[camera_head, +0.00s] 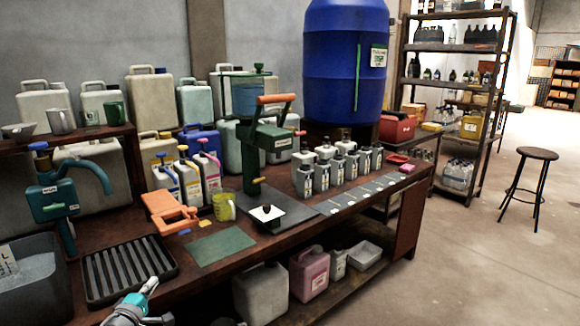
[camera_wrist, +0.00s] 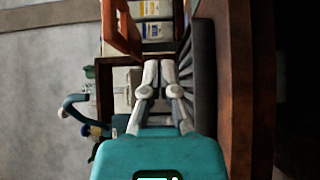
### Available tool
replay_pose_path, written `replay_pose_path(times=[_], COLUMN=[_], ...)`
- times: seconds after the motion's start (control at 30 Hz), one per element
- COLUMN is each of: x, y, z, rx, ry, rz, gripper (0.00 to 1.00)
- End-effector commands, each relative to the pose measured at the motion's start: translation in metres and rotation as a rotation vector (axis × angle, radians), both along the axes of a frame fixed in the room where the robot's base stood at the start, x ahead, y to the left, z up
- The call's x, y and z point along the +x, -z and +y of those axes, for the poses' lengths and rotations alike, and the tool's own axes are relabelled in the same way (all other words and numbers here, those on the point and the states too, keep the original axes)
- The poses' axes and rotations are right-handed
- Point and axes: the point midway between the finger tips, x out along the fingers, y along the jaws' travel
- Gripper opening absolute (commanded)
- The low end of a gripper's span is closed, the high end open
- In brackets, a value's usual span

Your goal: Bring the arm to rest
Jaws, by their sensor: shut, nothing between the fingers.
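My gripper (camera_head: 150,288) shows at the bottom left of the head view, low in front of the bench and near the front edge of the black ribbed tray (camera_head: 172,262). In the wrist view my gripper (camera_wrist: 158,68) has its two grey fingers together at the tips. Nothing shows between them. The fingers appear apart from the tray and from the bench goods. The rest of my arm is mostly out of the head view.
The wooden bench (camera_head: 300,235) carries a teal tap (camera_head: 55,200), a green press stand (camera_head: 252,150), an orange clamp (camera_head: 168,212), a yellow mug (camera_head: 224,206) and several grey bottles. A big blue barrel (camera_head: 335,60) stands behind. Open floor and a stool (camera_head: 538,153) lie right.

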Motion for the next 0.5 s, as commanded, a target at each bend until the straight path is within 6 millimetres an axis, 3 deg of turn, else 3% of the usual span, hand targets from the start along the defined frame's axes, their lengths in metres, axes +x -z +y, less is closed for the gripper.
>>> replay_pose_path(times=[0.1, 0.5], x=[0.000, 0.020], y=[0.000, 0.013], z=[0.000, -0.039], rx=[0.000, 0.044], ry=[0.000, 0.075], rz=[0.000, 0.066], gripper=[0.00, 0.00])
